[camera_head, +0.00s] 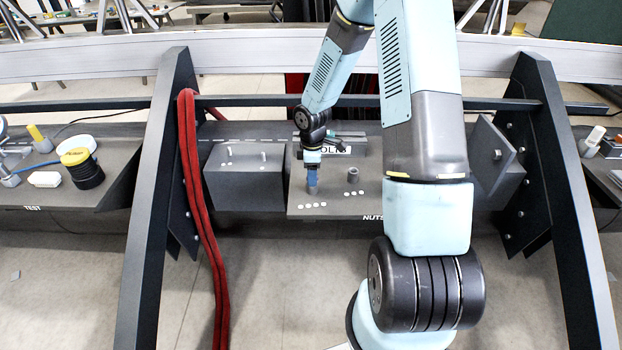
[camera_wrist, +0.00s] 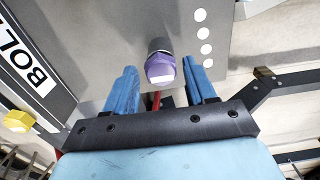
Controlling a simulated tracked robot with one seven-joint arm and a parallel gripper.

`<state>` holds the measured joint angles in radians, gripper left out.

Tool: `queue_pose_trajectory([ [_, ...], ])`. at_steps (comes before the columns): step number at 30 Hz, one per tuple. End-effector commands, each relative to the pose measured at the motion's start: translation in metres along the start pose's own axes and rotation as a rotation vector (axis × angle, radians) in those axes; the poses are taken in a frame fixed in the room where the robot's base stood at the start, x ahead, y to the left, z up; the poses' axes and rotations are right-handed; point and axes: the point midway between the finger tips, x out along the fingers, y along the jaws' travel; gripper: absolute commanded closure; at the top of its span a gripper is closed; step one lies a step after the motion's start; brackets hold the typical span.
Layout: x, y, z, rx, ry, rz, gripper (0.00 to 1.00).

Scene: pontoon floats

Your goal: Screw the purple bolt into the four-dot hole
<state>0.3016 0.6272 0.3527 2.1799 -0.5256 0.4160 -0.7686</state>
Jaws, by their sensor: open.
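The purple bolt (camera_wrist: 160,69) shows its hexagonal head in the wrist view, at a grey upright cylinder beside a row of four white dots (camera_wrist: 204,33). How deep it sits cannot be told. My gripper (camera_wrist: 162,72) is open, with one blue finger on each side of the purple head and a visible gap on both sides. In the head view my gripper (camera_head: 312,172) points down over the grey cylinder (camera_head: 312,189) behind the four dots (camera_head: 312,205). The purple head is not clear there.
A second grey cylinder (camera_head: 352,174) stands to the right on the same grey plate, marked NUTS. A BOLTS label (camera_wrist: 29,61) and a yellow bolt (camera_wrist: 18,121) lie left in the wrist view. A grey box (camera_head: 245,180) with pegs and red hoses (camera_head: 197,190) stand left.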

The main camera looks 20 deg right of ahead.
Motion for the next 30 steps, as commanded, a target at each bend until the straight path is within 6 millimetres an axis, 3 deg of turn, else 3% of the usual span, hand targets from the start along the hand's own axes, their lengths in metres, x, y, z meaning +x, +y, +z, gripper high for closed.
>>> queue_pose_trajectory([
  [5, 0.0000, 0.0000, 0.0002, -0.090, 0.001, 0.000, 0.45],
  [24, -0.0001, 0.0000, -0.0002, -0.935, 0.001, 0.001, 0.45],
  [30, -0.0001, -0.0001, -0.0006, -1.060, 0.000, 0.001, 0.45],
])
